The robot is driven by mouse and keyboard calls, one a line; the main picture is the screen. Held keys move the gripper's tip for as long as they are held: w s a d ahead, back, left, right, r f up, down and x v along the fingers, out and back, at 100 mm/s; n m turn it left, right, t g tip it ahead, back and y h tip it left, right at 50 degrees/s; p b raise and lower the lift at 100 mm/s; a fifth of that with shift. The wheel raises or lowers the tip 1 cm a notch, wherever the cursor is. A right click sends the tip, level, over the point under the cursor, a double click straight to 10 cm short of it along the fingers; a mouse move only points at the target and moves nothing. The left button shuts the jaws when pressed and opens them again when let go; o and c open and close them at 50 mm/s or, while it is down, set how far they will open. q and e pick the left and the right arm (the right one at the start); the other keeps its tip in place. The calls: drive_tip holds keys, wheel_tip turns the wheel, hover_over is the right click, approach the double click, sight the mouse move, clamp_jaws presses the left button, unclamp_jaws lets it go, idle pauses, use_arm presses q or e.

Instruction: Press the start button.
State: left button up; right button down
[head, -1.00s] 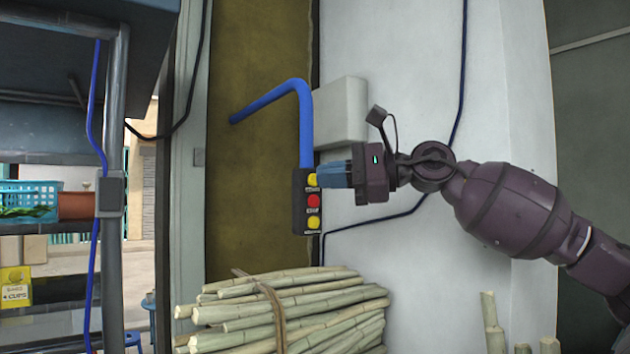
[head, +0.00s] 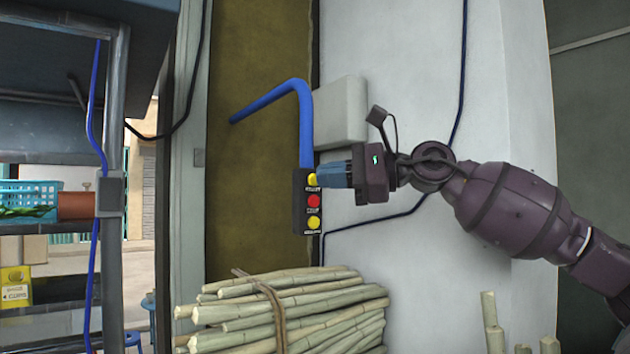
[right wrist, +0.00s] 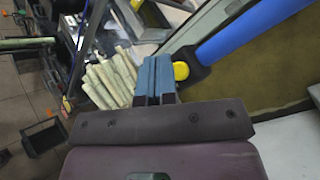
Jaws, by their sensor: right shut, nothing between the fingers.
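A black button box (head: 307,212) hangs from a blue pipe (head: 303,118) in front of the wall. It carries a yellow button (head: 312,180) at the top, a red button (head: 314,201) in the middle and a yellow button (head: 313,223) at the bottom. The small labels are too blurred to read surely. My right gripper (head: 320,175) is shut and empty, its blue fingertips at the top yellow button. In the right wrist view the shut fingers (right wrist: 154,75) lie beside a yellow button (right wrist: 181,71); whether they touch is unclear. My left gripper is not in view.
A tied bundle of cane (head: 290,312) lies below the box. A light box (head: 341,110) is on the wall behind the pipe. A metal-framed stall (head: 112,210) with shelves stands at the left.

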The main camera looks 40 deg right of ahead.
drive_tip(key=shift+w, duration=0.1)
drive_tip(key=shift+w, duration=0.1)
drive_tip(key=shift+w, duration=0.25)
drive_tip(key=shift+p, duration=0.3)
